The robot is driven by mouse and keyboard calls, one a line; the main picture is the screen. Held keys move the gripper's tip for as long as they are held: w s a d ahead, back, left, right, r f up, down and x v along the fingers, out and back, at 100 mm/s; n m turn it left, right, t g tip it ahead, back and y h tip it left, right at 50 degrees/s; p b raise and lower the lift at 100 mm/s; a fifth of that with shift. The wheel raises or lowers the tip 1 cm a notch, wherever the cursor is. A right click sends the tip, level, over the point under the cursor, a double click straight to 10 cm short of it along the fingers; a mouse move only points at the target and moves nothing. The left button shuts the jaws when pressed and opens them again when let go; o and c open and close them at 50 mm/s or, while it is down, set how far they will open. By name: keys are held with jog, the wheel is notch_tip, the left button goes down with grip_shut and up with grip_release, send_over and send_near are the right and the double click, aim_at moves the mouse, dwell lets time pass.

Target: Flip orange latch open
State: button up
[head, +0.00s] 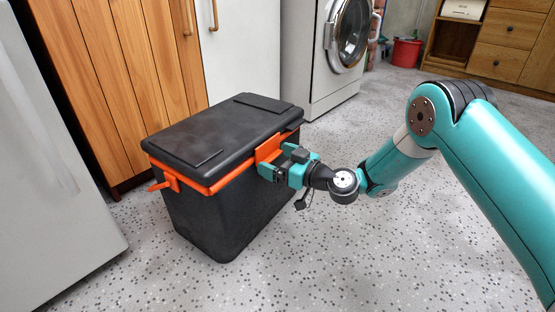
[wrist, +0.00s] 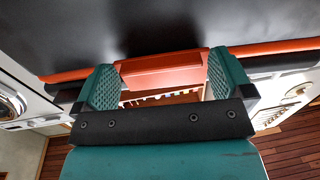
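The cooler-like black box (head: 225,205) stands on the floor with its dark lid (head: 225,130) down. An orange band runs under the lid. The orange latch (head: 268,150) is on the long side facing my arm. In the wrist view the latch (wrist: 160,68) lies between my two teal fingers, with no clear gap at either edge. My gripper (head: 277,166) is at the latch, shut on it by its two sides; it also shows in the wrist view (wrist: 162,80). The fingers hide the latch's ends, and its exact tilt is hard to tell.
An orange side handle (head: 163,185) sticks out at the box's left end. A wooden cabinet (head: 120,70) and a white one (head: 240,50) stand close behind. A washing machine (head: 335,50) is further right. The speckled floor (head: 330,265) in front is clear.

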aim_at(272, 157)
jog(key=c, duration=0.6)
